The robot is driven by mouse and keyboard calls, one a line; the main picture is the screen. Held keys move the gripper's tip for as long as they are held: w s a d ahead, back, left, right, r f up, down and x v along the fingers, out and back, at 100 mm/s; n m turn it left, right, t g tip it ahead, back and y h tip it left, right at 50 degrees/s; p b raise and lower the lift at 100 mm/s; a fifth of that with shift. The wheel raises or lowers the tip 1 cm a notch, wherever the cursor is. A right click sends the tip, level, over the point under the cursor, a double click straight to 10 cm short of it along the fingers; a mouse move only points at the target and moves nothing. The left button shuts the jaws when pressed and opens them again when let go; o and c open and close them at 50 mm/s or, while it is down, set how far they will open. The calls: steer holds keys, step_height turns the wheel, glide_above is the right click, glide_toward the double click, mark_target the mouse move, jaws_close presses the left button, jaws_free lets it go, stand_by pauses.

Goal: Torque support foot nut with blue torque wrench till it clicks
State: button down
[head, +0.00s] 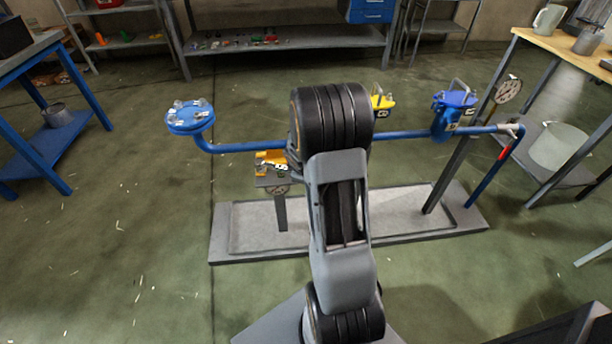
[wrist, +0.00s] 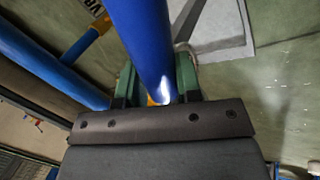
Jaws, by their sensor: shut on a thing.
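In the wrist view, my gripper (wrist: 157,82) is shut with its green fingers on either side of a thick blue shaft, the blue torque wrench (wrist: 143,35). The shaft runs up out of the top of the view, so its far end is hidden. In the head view, my arm covers the middle of the pipe rig and hides my gripper and the wrench. A support post (head: 281,212) stands on the grey base tray (head: 350,250), left of my arm. I cannot make out the support foot nut in either view.
A blue pipe (head: 245,148) crosses behind my arm, with a blue flange (head: 190,117) at left and a blue lidded fitting (head: 455,103) at right. A yellow part (head: 271,160) sits by the post.

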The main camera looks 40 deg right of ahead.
steer(key=shift+s+a+f+m+b, duration=0.2)
steer(key=shift+a+m+b, duration=0.25)
steer(key=shift+b, duration=0.7)
steer(key=shift+s+a+r+m+b, duration=0.35)
steer(key=shift+a+b, duration=0.1)
steer(key=shift+b, duration=0.1)
steer(key=shift+w+d, duration=0.1)
steer(key=shift+w, duration=0.05)
steer(key=shift+w+d+p, duration=0.15)
steer(key=shift+d+p, duration=0.1)
steer(key=shift+p, duration=0.25)
steer(key=shift+r, duration=0.1)
